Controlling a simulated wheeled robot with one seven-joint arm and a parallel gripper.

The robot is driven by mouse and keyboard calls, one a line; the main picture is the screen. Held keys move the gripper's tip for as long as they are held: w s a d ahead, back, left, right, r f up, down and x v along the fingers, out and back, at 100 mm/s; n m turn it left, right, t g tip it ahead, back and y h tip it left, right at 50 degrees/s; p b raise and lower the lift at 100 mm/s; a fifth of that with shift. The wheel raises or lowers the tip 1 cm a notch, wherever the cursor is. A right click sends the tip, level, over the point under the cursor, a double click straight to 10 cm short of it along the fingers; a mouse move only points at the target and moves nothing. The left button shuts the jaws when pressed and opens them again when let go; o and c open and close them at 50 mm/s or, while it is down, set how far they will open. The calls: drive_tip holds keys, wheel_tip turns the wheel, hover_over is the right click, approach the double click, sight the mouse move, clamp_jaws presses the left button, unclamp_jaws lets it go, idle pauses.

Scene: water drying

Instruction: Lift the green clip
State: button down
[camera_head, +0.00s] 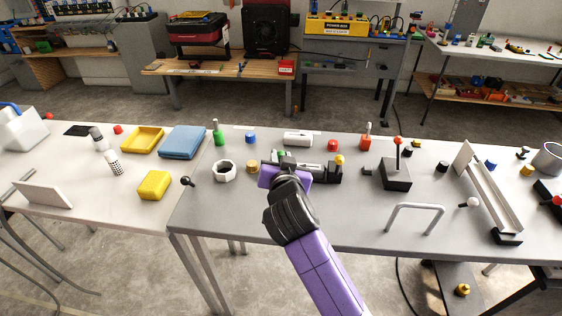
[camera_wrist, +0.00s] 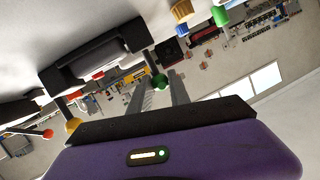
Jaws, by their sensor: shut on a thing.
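My gripper (camera_head: 283,160) reaches over the grey table to the left end of a black fixture with a light cylinder. In the wrist view its two fingers (camera_wrist: 160,88) are close around a small round green piece, the green clip (camera_wrist: 160,81), at their tips. In the head view only a speck of the green clip (camera_head: 281,152) shows; my gripper hides most of it. I cannot tell whether the clip still touches the fixture.
The black fixture (camera_head: 328,175) has a yellow knob (camera_head: 339,159). A joystick box (camera_head: 394,174) and a grey handle (camera_head: 414,208) are right. Bare table lies in front.

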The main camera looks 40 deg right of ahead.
drive_tip(key=shift+r, duration=0.1)
drive_tip(key=c, duration=1.2)
unclamp_jaws()
drive_tip(key=shift+s, duration=0.1)
drive_tip(key=v, duration=0.7)
drive_tip(key=shift+s+a+b, duration=0.25)
drive_tip(key=shift+b, duration=0.2)
drive_tip(key=shift+r, duration=0.1)
